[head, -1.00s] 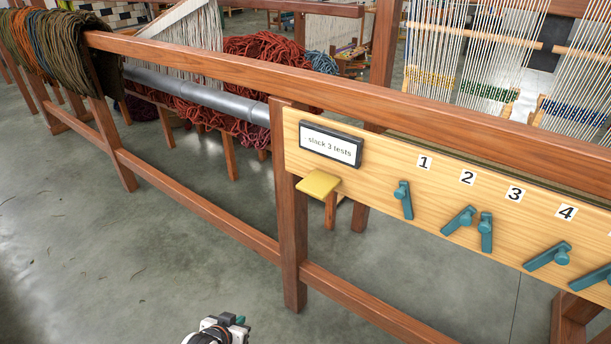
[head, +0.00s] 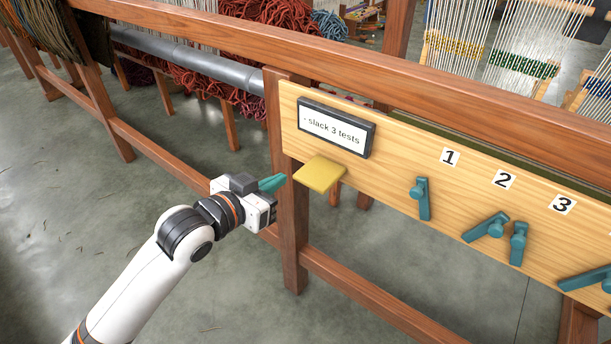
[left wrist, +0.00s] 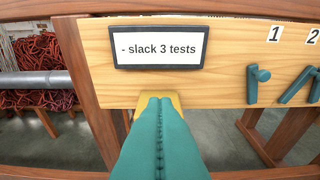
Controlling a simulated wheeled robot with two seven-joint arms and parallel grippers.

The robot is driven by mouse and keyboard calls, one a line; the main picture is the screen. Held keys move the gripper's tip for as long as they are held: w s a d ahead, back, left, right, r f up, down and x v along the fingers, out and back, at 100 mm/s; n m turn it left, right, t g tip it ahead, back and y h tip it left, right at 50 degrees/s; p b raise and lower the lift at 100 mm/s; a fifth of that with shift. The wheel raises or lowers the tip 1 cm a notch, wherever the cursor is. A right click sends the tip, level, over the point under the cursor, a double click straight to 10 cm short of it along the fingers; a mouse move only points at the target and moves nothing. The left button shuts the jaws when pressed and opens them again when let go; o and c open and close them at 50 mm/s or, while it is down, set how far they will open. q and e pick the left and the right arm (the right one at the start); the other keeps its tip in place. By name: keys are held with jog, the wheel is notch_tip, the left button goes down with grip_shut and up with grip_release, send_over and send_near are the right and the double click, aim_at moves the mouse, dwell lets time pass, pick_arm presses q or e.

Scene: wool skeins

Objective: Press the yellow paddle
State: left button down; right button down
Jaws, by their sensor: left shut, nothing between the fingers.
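The yellow paddle (head: 321,174) sticks out from the lower left edge of the wooden board (head: 390,170), below a small sign reading "- slack 3 tests" (head: 336,127). My left gripper (head: 274,184) is just left of the paddle in the head view, its teal fingers shut and empty, pointing toward it. In the left wrist view the shut fingers (left wrist: 158,135) cover most of the paddle (left wrist: 174,101); only its edges show around the tips. I cannot tell for sure whether they touch. My right gripper is in neither view.
Teal levers (head: 421,198) under numbered labels sit along the board to the right. A brown wooden rail (head: 240,42) runs above, with a post (head: 291,235) and a lower rail below the paddle. Red wool (head: 270,40) hangs behind. Open floor lies in front.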

pick_arm(q)
jog(key=p, duration=0.2)
send_over(306, 179)
jog(key=s, duration=0.2)
notch_tip(306, 179, down, 2)
notch_tip(306, 179, down, 4)
jog(key=shift+r, duration=0.25)
jog(key=shift+f, duration=0.55)
notch_tip(306, 179, down, 5)
jog(key=t+h+b, duration=0.2)
jog(key=t+b, duration=0.1)
jog(key=b, duration=0.5)
jog(key=shift+s+a, duration=0.1)
jog(key=shift+s, duration=0.05)
